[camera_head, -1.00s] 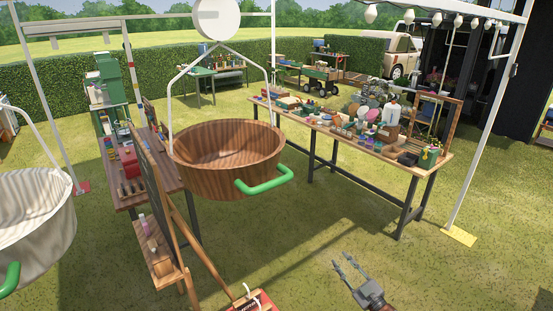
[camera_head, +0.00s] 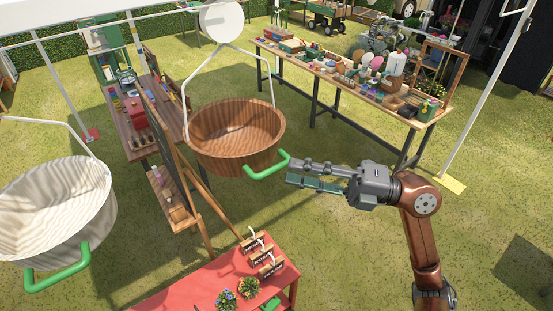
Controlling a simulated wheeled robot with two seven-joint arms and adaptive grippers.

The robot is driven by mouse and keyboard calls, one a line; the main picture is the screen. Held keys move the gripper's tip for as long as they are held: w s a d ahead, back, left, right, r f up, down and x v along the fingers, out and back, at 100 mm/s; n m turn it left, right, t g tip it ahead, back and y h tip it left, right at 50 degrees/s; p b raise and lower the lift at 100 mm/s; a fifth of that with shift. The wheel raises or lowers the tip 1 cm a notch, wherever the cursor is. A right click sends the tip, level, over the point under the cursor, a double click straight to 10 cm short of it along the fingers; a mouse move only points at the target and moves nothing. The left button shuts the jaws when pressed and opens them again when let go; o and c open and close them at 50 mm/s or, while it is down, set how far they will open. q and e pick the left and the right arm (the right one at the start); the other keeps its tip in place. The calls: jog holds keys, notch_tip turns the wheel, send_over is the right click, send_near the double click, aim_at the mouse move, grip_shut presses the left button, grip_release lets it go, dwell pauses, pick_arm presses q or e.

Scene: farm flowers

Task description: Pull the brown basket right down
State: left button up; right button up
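The brown wooden basket (camera_head: 235,150) hangs from a white bail below a round white disc, centre-left in the head view. A green handle (camera_head: 266,169) sticks out from its front right side. My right gripper (camera_head: 292,173) comes in from the right, with its fingertips close to the handle's right end. Its two fingers lie apart with a gap between them, and nothing shows in it. I cannot tell whether a fingertip touches the handle. My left gripper is not in view.
A white basket (camera_head: 60,205) with its own green handle (camera_head: 57,274) hangs at the left. A red table (camera_head: 195,290) with flower pots stands in front. A wooden easel board (camera_head: 165,135) stands behind, and a laden long table (camera_head: 425,115) is at the back right.

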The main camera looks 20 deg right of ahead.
aim_at(275, 166)
jog(key=p+x, duration=0.1)
jog(key=x, duration=0.3)
jog(key=shift+a+r+p, duration=0.2)
jog(key=shift+p, duration=0.15)
jog(key=shift+w+a, duration=0.3)
jog(key=shift+a, duration=0.2)
jog(key=shift+f, duration=0.1)
jog(key=shift+c, duration=0.4)
grip_shut()
